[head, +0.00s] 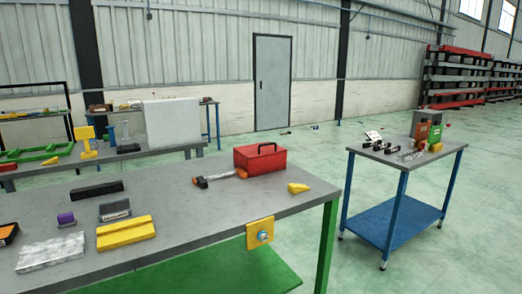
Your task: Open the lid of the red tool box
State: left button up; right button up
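The red tool box (259,160) stands on the grey top of the near workbench, close to its far right corner. Its lid looks closed, with a dark handle (267,147) on top. A hammer-like tool with a dark head and an orange end (217,178) lies just left of the box. Neither of my grippers shows in the head view.
The near workbench (180,207) also holds a yellow block (126,233), a silver block (51,252), a black bar (97,190) and a yellow wedge (298,188). A blue-legged table (452,156) stands to the right, with open floor between.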

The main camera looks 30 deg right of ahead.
aim_at(253, 151)
jog(key=i+l, duration=0.15)
jog(key=l, duration=0.25)
jog(key=i+l, duration=0.15)
jog(key=l, duration=0.2)
jog(key=i+l, duration=0.15)
jog(key=l, duration=0.25)
jog(key=u, duration=0.05)
